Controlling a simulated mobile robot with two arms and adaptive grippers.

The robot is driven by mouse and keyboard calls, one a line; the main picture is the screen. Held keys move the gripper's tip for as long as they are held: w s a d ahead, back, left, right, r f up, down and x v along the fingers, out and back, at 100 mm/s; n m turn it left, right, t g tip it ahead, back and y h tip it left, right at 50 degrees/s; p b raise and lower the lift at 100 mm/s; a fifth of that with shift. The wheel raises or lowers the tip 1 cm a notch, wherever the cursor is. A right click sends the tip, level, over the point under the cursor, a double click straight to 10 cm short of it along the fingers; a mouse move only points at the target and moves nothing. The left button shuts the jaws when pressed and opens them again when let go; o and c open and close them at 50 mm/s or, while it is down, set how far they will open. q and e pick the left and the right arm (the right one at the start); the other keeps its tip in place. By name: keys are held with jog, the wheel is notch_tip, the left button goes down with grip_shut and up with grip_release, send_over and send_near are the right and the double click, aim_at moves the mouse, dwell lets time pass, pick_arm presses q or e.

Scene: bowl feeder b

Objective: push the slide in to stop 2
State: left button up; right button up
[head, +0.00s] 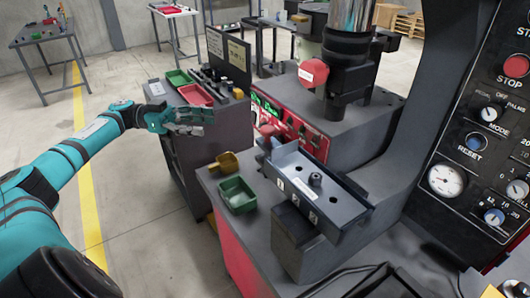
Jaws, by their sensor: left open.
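The slide assembly (340,212) is a blue-grey channel on a dark block at the front of the press bench. A dark upright knob (315,180) stands in the channel. Small pale numbered marks (300,188) run along its front part; I cannot read clearly which stop the slide is at. My left gripper (202,122) is teal and grey, open and empty. It is in the air left of the slide, well apart from it, in front of the grey cabinet. My right gripper is not in view.
A red tray (195,95) sits on the cabinet. The press ram (345,65) is behind the slide, with a control panel (490,140) at right. Open floor lies left.

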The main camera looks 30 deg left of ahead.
pick_arm(q)
jog(key=p, duration=0.5)
send_near(269, 128)
jog(key=x, duration=0.8)
jog(key=shift+d+f, duration=0.1)
jog(key=shift+d, duration=0.15)
jog(key=shift+w+d+f, duration=0.1)
jog(key=shift+w+d, duration=0.15)
jog(key=shift+d, duration=0.35)
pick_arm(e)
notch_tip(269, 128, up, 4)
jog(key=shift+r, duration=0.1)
pick_arm(q)
jog(key=shift+c, duration=0.4)
jog(key=c, duration=0.9)
grip_shut()
jog(key=shift+w+d, duration=0.1)
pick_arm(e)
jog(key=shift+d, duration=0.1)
